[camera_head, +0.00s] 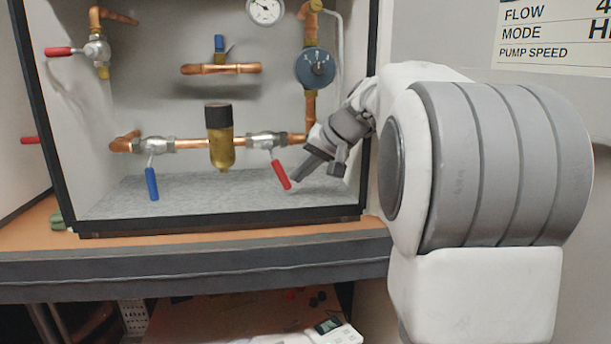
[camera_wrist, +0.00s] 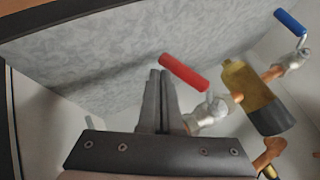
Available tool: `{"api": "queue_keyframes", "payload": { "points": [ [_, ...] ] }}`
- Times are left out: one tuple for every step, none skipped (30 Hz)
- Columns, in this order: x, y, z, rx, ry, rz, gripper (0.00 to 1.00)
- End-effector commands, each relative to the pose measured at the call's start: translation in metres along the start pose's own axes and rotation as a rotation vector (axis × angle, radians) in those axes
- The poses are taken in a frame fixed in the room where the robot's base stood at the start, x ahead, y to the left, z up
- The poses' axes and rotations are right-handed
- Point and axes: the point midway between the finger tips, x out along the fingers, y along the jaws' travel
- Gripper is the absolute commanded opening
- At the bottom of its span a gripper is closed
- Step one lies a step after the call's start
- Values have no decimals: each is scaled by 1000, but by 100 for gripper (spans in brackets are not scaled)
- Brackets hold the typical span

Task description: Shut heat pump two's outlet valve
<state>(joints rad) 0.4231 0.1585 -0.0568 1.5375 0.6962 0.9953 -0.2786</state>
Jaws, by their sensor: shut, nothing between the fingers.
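A valve with a red lever (camera_head: 280,174) sits on the lower copper pipe in the open cabinet. The lever hangs down and tilts to the lower right, across the pipe line. It also shows in the wrist view (camera_wrist: 184,72). My gripper (camera_head: 304,172) is shut and empty just right of the lever, close to it; I cannot tell if they touch. In the wrist view my closed fingers (camera_wrist: 158,98) are left of the red lever. A blue-lever valve (camera_head: 152,183) is on the same pipe, its lever hanging down. No label shows which valve is the outlet.
A brass filter (camera_head: 220,150) with a black cap sits between the two valves. Another red-lever valve (camera_head: 60,52), a gauge (camera_head: 265,10) and a dark dial (camera_head: 315,68) are higher up. The cabinet's right wall (camera_head: 366,110) is close to my wrist. The grey floor (camera_head: 215,195) is clear.

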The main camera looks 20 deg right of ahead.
Motion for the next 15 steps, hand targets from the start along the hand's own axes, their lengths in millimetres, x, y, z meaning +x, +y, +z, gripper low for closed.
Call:
{"api": "queue_keyframes", "payload": {
  "points": [
    [10,1,6,-4,-5,0,0],
    [11,1,7,-5,-5,1,0],
    [13,0,9,-6,-5,1,0],
    [15,-1,10,-5,-5,1,0],
    [16,-1,11,4,-5,-8,0],
    [18,-1,12,24,-5,-35,0],
    [19,-2,13,36,-5,-54,0],
    [20,-3,14,47,-6,-71,0],
    [22,-4,14,61,-6,-92,0],
    [22,-5,15,71,-6,-107,0],
    [23,-6,15,75,-5,-116,0],
    [24,-8,16,71,-6,-113,0],
    [25,-9,17,70,-6,-113,0],
    [26,-9,17,69,-6,-112,0],
    [26,-10,18,69,-6,-112,0]
  ]
}}
